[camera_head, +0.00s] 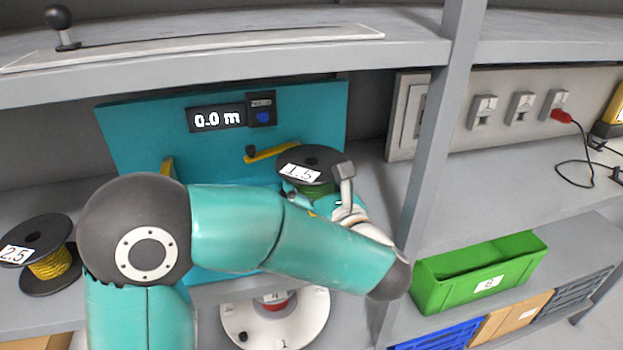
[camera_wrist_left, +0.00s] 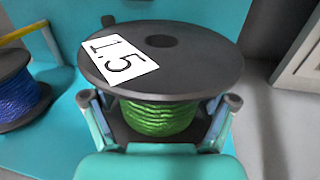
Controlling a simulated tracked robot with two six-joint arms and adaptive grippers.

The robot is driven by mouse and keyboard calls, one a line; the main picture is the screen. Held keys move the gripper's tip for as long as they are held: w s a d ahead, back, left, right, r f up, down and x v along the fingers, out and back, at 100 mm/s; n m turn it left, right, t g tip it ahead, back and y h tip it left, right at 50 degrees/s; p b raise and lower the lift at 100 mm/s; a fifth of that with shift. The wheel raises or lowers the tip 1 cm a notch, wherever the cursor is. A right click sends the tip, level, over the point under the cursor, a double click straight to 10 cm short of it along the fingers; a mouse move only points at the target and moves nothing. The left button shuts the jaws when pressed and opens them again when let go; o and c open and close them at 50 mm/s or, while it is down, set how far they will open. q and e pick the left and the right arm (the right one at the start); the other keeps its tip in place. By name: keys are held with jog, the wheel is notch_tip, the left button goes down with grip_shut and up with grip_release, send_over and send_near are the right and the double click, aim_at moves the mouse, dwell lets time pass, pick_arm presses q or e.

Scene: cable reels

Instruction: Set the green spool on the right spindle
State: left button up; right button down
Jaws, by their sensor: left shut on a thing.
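The green spool (camera_head: 316,163) has black flanges, green cable and a "1.5" label. My left gripper (camera_head: 325,192) is shut on it, in front of the teal machine (camera_head: 140,130). In the left wrist view the green spool (camera_wrist_left: 160,116) sits upright between the two fingers of the left gripper (camera_wrist_left: 160,125), which close around its green winding. The spindles are hidden, and I cannot tell whether the spool rests on one. My right gripper is not in view.
A blue spool (camera_wrist_left: 18,88) stands left of the green one. A yellow spool (camera_head: 48,262) labelled 2.5 sits on the left shelf. A grey post (camera_head: 437,150) stands close right of my left gripper. A green bin (camera_head: 480,272) is lower right.

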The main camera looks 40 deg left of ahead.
pick_arm(q)
jog(key=shift+f, duration=0.15)
dwell(0.4)
jog(key=shift+f+b, duration=1.05)
jog(key=shift+f, duration=0.1)
jog(key=shift+f, duration=0.15)
jog(key=shift+f+b, duration=1.05)
jog(key=shift+f, duration=0.15)
jog(key=o, duration=1.6)
jog(key=shift+f, duration=0.1)
jog(key=shift+s+d, duration=0.15)
